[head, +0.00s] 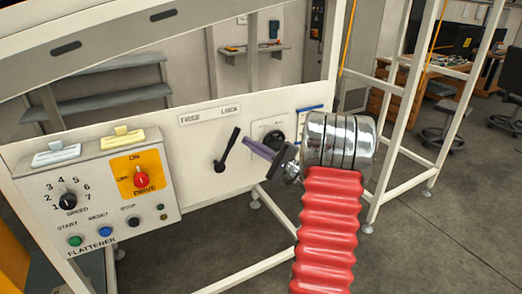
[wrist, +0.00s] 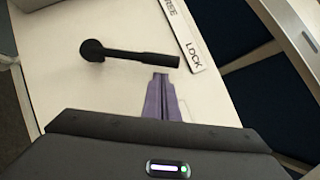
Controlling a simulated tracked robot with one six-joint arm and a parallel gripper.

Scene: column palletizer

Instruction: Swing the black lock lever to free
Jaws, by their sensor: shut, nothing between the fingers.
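The black lock lever (head: 228,149) is mounted on the white panel. Its handle leans up and to the right from its round pivot, toward the word LOCK on the FREE/LOCK label (head: 209,114). In the wrist view the lever (wrist: 135,56) lies almost level, its free end beside LOCK on the label (wrist: 188,38). My gripper (head: 245,142) has purple fingers, closed together and empty, just right of the handle in the head view. In the wrist view the fingertips (wrist: 161,76) are just below the handle near its free end, on the LOCK side. I cannot tell whether they touch it.
A control box (head: 95,190) with a speed knob, several buttons and a red DRIVE switch (head: 140,180) on yellow is left of the lever. Another black knob (head: 273,138) is on a plate behind my gripper. The panel left of the lever is clear up to the box.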

